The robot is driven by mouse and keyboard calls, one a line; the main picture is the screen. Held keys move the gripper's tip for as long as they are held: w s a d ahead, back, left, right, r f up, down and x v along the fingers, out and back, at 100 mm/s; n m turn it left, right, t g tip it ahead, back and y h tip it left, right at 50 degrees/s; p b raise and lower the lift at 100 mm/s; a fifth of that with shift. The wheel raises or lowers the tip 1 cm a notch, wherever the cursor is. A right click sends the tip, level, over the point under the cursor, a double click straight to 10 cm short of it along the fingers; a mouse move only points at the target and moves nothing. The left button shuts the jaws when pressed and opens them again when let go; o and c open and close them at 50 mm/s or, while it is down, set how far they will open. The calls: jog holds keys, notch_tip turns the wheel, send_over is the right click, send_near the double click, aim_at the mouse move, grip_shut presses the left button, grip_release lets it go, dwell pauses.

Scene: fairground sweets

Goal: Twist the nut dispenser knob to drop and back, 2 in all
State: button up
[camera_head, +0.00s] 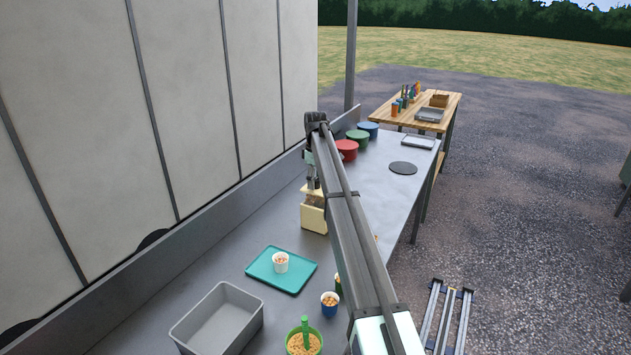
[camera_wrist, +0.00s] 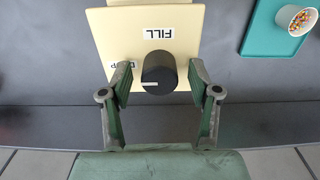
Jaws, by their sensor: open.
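The nut dispenser (camera_head: 313,216) is a cream box on the grey counter, partly hidden by my arm in the head view. In the wrist view its cream front (camera_wrist: 130,35) bears an upside-down FILL label and, left of the knob, a label partly covered by a finger. The dark round knob (camera_wrist: 158,68) carries a white line that lies nearly level across the picture, towards its left side. My gripper (camera_wrist: 160,82) is open, with one finger on each side of the knob; a narrow gap shows on both sides. In the head view my gripper (camera_head: 313,183) is just above the dispenser.
A teal tray (camera_head: 262,274) holds a white cup (camera_head: 281,259). Nearer are a grey bin (camera_head: 196,314), a blue cup (camera_head: 329,310) and a green bowl of nuts (camera_head: 316,334). Red, green and blue tubs (camera_head: 346,155) stand beyond the dispenser. A wall runs along the left.

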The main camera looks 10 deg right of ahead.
aim_at(316, 179)
notch_tip(316, 179, up, 12)
dwell(0.6)
